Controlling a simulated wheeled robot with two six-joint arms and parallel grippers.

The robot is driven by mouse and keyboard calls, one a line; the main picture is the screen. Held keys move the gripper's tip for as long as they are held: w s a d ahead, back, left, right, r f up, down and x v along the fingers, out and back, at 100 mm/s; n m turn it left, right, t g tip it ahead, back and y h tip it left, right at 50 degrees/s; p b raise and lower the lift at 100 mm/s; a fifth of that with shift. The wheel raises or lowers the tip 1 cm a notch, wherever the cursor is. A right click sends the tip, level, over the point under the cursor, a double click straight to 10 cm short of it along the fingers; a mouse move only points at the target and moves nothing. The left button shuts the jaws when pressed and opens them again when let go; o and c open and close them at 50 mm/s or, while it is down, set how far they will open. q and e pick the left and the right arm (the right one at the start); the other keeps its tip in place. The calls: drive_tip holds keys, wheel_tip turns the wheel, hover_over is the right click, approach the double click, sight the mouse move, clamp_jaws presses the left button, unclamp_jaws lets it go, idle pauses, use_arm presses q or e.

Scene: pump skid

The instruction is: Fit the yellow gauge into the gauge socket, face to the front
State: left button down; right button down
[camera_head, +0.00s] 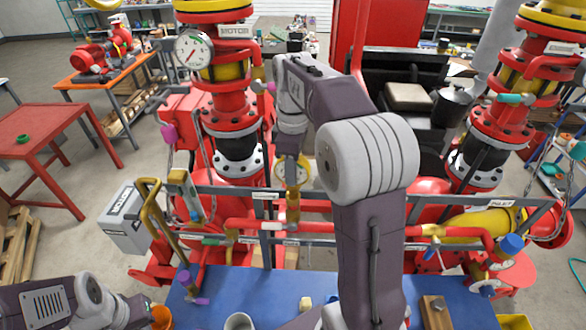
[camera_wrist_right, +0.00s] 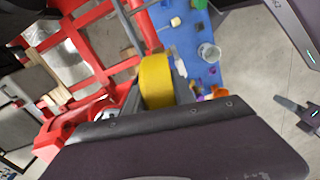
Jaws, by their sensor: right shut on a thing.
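The yellow gauge (camera_head: 305,172) is in my right gripper (camera_head: 291,158), above the front rail in the middle of the head view. Part of its pale face shows; the gripper covers much of it. In the right wrist view the yellow body of the gauge (camera_wrist_right: 156,80) sits between the jaws. A brass fitting (camera_head: 293,208), which looks like the gauge socket, stands upright at the rail just below the gauge. I cannot tell whether they touch. My left gripper (camera_head: 140,312) is low at the left, beside an orange cup; its jaws are unclear.
A blue bench top (camera_head: 250,290) with a grey cup (camera_head: 239,322) and a wooden block (camera_head: 436,312) lies in front. Red pipes, a bent brass handle (camera_head: 155,215) and the grey rail (camera_head: 340,206) crowd the area. A white dial gauge (camera_head: 193,50) is on the left column.

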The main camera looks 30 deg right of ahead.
drive_tip(key=shift+f+b, duration=1)
drive_tip(key=shift+f, duration=0.5)
drive_tip(key=c, duration=1)
unclamp_jaws()
drive_tip(key=shift+o, duration=0.2)
wheel_tip(320, 180, up, 9)
drive_tip(key=shift+r, duration=0.1)
